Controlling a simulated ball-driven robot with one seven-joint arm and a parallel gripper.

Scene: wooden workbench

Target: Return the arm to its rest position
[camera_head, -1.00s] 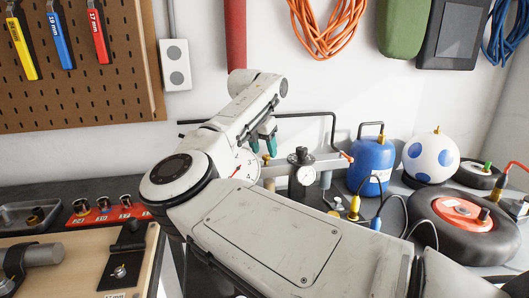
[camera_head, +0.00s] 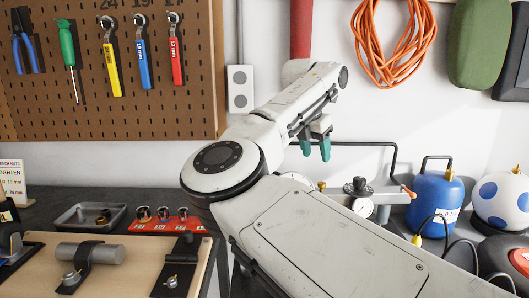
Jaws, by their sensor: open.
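My arm (camera_head: 320,235) reaches up from the lower right, bends at a large round joint left of the middle, and folds back up to the right. My gripper (camera_head: 316,150) hangs from the arm's end with two teal fingertips pointing down. The fingertips stand apart with nothing between them. The gripper is in front of the white wall, above the gauge fitting (camera_head: 361,196), and appears clear of it.
A blue tank (camera_head: 435,199) and a white ball with blue spots (camera_head: 502,198) stand at right. A red socket rail (camera_head: 163,224), a metal tray (camera_head: 90,216) and a wooden board (camera_head: 135,262) with clamps lie at left. Tools hang on the pegboard (camera_head: 150,105).

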